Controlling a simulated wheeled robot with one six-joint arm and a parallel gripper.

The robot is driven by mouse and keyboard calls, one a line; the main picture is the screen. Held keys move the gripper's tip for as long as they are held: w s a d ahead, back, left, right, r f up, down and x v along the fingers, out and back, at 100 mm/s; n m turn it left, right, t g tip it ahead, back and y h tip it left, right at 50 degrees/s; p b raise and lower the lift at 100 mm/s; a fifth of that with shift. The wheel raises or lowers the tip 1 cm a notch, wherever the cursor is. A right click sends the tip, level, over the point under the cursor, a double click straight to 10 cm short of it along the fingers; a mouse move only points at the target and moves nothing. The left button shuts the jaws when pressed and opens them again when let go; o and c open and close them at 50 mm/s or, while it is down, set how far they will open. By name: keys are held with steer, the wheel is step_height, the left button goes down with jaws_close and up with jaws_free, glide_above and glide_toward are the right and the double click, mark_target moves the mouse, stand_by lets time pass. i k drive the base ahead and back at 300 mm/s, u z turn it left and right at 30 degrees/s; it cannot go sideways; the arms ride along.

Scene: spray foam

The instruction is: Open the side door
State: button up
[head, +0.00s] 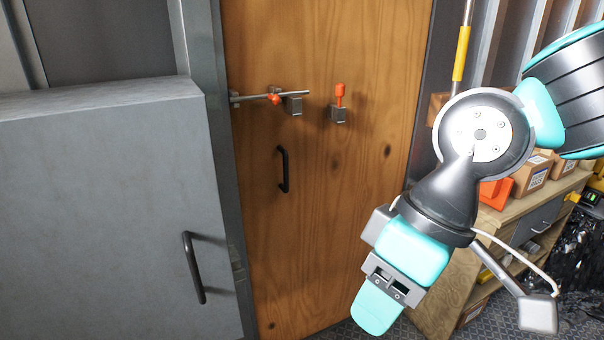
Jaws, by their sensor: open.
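The side door (330,215) is a wooden panel in a grey metal frame, and it looks shut. A black pull handle (283,170) is fixed on its left half. Above the handle, a metal sliding bolt (268,97) with an orange knob runs across the door's left edge towards the frame. To its right, a small grey block (338,115) carries an upright orange lever (340,92). My gripper (378,312) hangs low in front of the door's lower right, apart from the door and the handle. Its jaws are open and nothing shows between them; the fingertips are partly hidden.
A grey cabinet (110,210) with a black handle (194,268) stands close at the left, in front of the frame. A wooden shelf (545,200) with cardboard boxes (534,173) stands at the right. A yellow-gripped pole (461,52) stands beside the door's right edge.

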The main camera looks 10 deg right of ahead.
mark_target(312, 172)
steer(key=z, duration=0.9)
steer(key=i, duration=0.95)
steer(key=u, duration=1.3)
